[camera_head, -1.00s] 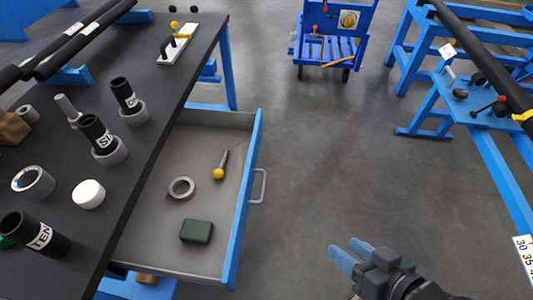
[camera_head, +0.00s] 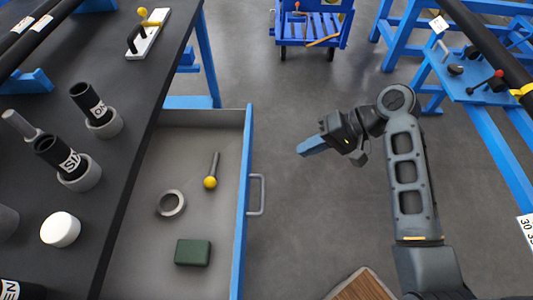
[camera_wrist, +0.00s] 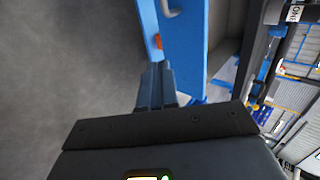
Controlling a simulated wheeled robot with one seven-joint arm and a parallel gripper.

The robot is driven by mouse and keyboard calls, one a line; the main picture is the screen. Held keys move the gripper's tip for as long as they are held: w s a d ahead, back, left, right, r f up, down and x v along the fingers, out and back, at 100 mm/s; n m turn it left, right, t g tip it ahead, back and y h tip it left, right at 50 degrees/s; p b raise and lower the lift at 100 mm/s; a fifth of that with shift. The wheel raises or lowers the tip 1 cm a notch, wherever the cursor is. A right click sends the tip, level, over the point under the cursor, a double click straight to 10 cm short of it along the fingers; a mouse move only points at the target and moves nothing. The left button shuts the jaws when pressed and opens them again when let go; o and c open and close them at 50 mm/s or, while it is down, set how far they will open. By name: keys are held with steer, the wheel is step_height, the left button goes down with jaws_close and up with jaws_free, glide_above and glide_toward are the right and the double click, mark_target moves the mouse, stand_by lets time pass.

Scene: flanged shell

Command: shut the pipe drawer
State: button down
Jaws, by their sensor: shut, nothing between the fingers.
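The pipe drawer (camera_head: 243,205) is pulled out from under the dark-topped workbench. Its front is blue, with a grey handle (camera_head: 261,195) on the outer side. Inside lie a grey ring (camera_head: 171,203), a rod with a yellow ball end (camera_head: 211,180) and a dark green block (camera_head: 193,252). My gripper (camera_head: 303,150) is shut and empty, to the right of the drawer front and apart from it, with its blue fingers pointing left. In the wrist view the shut fingers (camera_wrist: 157,88) appear before blue structure, and part of a handle (camera_wrist: 168,8) shows at the top.
The workbench top (camera_head: 120,150) carries black pipes in grey collars, a white cap (camera_head: 60,229) and a white fixture (camera_head: 148,35). A blue cart (camera_head: 310,28) stands at the back. Blue racks (camera_head: 480,60) stand at the right.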

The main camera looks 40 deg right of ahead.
steer(key=w+a+r+x, duration=0.1)
steer(key=r+x, duration=0.1)
steer(key=x, duration=1)
steer(key=shift+w+a+f, duration=0.25)
steer(key=shift+a, duration=0.2)
steer(key=b, duration=0.1)
glide_above(168, 172)
steer(key=d, duration=0.1)
steer(key=shift+s, duration=0.15)
steer(key=shift+w+a+r, duration=0.1)
steer(key=shift+w+a, duration=0.1)
steer(key=shift+a, duration=0.25)
steer(key=shift+r, duration=0.1)
